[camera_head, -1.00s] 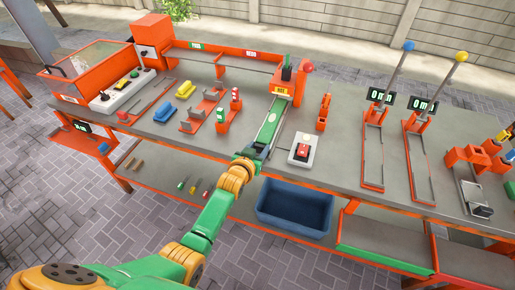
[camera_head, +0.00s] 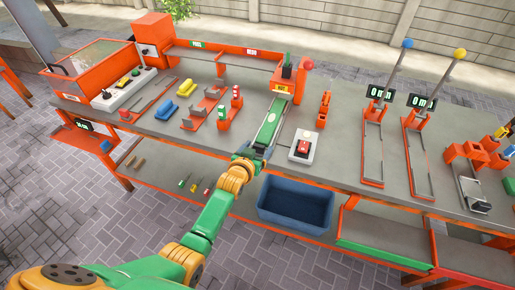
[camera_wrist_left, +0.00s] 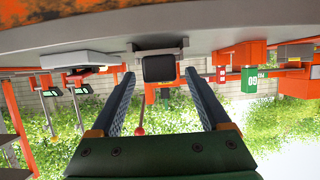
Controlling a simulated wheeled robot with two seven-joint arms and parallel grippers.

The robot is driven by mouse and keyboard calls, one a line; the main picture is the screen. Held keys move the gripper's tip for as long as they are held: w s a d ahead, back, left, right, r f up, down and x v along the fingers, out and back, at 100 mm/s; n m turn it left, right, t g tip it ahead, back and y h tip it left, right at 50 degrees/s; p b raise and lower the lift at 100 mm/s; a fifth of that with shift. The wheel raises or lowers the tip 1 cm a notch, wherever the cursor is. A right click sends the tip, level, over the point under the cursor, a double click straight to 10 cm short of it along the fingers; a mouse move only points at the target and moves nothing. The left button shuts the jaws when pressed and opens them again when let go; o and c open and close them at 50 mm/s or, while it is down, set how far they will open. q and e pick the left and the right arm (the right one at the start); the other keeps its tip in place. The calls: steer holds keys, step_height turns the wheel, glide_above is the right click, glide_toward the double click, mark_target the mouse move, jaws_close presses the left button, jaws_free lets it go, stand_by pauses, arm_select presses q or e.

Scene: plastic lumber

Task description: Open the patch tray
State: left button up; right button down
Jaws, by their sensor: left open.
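My left gripper (camera_head: 257,152) is at the front edge of the workbench, at the near end of a long narrow strip (camera_head: 268,124) with green sides. In the left wrist view my left gripper (camera_wrist_left: 158,80) is open, its two dark ridged fingers spread apart. A dark square knob (camera_wrist_left: 158,68) on a grey bracket appears between and just beyond the fingertips. I see no grip on it, and contact cannot be told. No label marks a patch tray; the knob and the strip may belong to it. My right gripper is not in view.
A blue bin (camera_head: 295,204) sits below the bench edge. A grey box with a red button (camera_head: 303,146) stands right of the strip. Red and green holders (camera_head: 230,105) stand to its left. Two slim rails with displays (camera_head: 380,92) are further right. Paving in front is clear.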

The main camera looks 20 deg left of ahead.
arm_select(q)
steer(key=p+v, duration=0.1)
steer(key=v, duration=0.6)
steer(key=shift+p, duration=0.35)
steer(key=shift+s, duration=0.1)
